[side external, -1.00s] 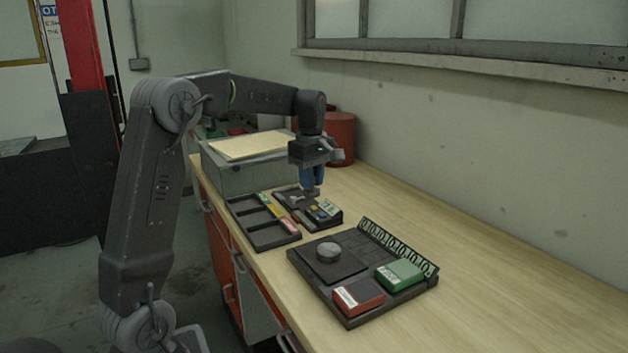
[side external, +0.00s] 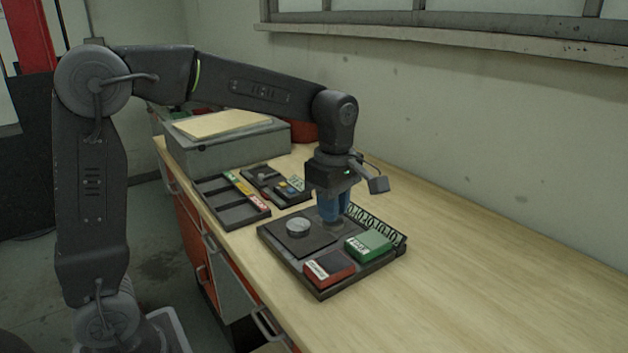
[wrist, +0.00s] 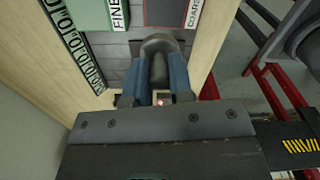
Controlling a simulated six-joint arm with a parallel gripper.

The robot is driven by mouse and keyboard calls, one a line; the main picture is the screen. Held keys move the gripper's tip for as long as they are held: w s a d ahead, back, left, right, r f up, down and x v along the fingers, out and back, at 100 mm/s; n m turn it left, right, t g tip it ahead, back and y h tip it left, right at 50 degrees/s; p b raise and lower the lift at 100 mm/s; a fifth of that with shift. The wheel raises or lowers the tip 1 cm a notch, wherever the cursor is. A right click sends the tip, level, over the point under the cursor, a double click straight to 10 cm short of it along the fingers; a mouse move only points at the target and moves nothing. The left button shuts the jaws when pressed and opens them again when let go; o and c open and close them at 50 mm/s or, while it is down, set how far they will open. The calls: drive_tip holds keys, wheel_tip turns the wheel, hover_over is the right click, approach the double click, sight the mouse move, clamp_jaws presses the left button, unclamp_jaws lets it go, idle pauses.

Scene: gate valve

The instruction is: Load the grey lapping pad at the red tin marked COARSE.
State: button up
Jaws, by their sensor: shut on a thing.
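The red tin (side external: 328,268), its label partly readable as COARSE, sits at the near corner of the dark tray (side external: 318,291). It also shows, cut off, at the top of the wrist view (wrist: 189,8). My gripper (side external: 331,214) has blue fingers pointing down over the back part of this tray, behind both tins. It is shut on a grey round-ended piece (wrist: 157,46), which looks like the lapping pad. The fingers hide part of it, and I cannot tell whether it touches the tray.
A green tin (side external: 368,244) marked FINE stands right of the red tin. A round metal piece (side external: 298,226) sits on a dark plate at the left. A compartment tray (side external: 232,214) lies farther left. The bench at right is clear.

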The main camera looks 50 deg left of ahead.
sight(336, 231)
drive_tip(key=shift+s+d+f, duration=0.1)
drive_tip(key=shift+s+d, duration=0.1)
drive_tip(key=shift+d, duration=0.25)
drive_tip(key=shift+s+d+f, duration=0.1)
drive_tip(key=shift+s+d, duration=0.05)
drive_tip(key=shift+d, duration=0.25)
drive_tip(key=shift+f, duration=2.9)
drive_tip(key=shift+f, duration=0.6)
drive_tip(key=shift+r, duration=0.1)
drive_tip(key=shift+r, duration=3.5)
drive_tip(key=m, duration=0.2)
drive_tip(key=w+r+m, duration=0.1)
drive_tip(key=m, duration=0.1)
drive_tip(key=w+r+m, duration=0.1)
drive_tip(key=m, duration=0.4)
drive_tip(key=w+r+m, duration=0.1)
drive_tip(key=m, duration=0.5)
drive_tip(key=w+r+m, duration=0.1)
drive_tip(key=m, duration=0.4)
drive_tip(key=shift+d, duration=0.25)
